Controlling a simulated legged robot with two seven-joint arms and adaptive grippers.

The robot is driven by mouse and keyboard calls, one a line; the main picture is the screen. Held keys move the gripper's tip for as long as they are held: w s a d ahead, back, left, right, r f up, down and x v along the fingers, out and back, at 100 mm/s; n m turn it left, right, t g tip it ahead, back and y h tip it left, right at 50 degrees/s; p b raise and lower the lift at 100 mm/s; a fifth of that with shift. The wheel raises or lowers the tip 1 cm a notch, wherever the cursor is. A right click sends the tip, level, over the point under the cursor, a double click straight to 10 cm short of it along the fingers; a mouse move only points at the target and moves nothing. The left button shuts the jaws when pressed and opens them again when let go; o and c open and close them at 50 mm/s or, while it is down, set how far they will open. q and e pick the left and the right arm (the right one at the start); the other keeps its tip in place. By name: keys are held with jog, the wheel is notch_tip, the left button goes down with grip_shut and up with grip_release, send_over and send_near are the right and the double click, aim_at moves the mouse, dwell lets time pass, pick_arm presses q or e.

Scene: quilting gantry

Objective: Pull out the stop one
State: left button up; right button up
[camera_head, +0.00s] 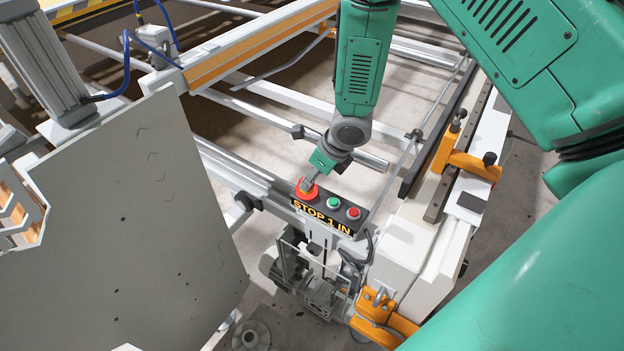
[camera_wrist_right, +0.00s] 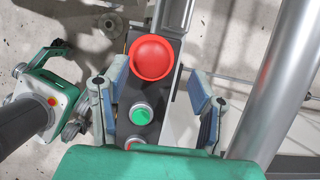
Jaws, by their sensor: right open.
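The stop button, a large red mushroom head (camera_head: 306,190), sits at the left end of a dark control box (camera_head: 319,221) marked "STOP 1 IN". It also shows in the right wrist view (camera_wrist_right: 151,57). I cannot tell whether it is pressed in or out. My right gripper (camera_wrist_right: 157,92) is open and empty. Its fingers are spread on either side of the box, close to the button. In the head view my right gripper (camera_head: 312,180) partly overlaps the button.
A green button (camera_head: 333,203) and a small red button (camera_head: 353,213) sit beside the stop button on the same box. A silver tube (camera_wrist_right: 270,85) runs close by on the right in the wrist view. A large grey plate (camera_head: 110,220) stands at left; orange clamps (camera_head: 375,305) are below.

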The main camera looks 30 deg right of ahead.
jog(key=shift+w+a+f, duration=0.15)
jog(key=shift+a+f, duration=0.1)
jog(key=shift+f, duration=0.15)
jog(key=shift+w+a+f, duration=0.1)
jog(key=shift+a+f, duration=0.05)
jog(key=shift+a, duration=0.65)
jog(key=shift+d, duration=0.3)
jog(key=c, duration=0.9)
jog(key=shift+d, duration=0.2)
grip_shut()
jog(key=shift+d, duration=0.1)
jog(key=shift+r+p, duration=0.65)
jog(key=shift+r, duration=0.25)
jog(key=shift+a, duration=0.25)
jog(key=o, duration=0.9)
grip_release()
jog(key=shift+d, duration=0.15)
pick_arm(q)
jog(key=shift+a+r, duration=0.35)
jog(key=shift+r, duration=0.25)
pick_arm(e)
jog(key=shift+d, duration=0.1)
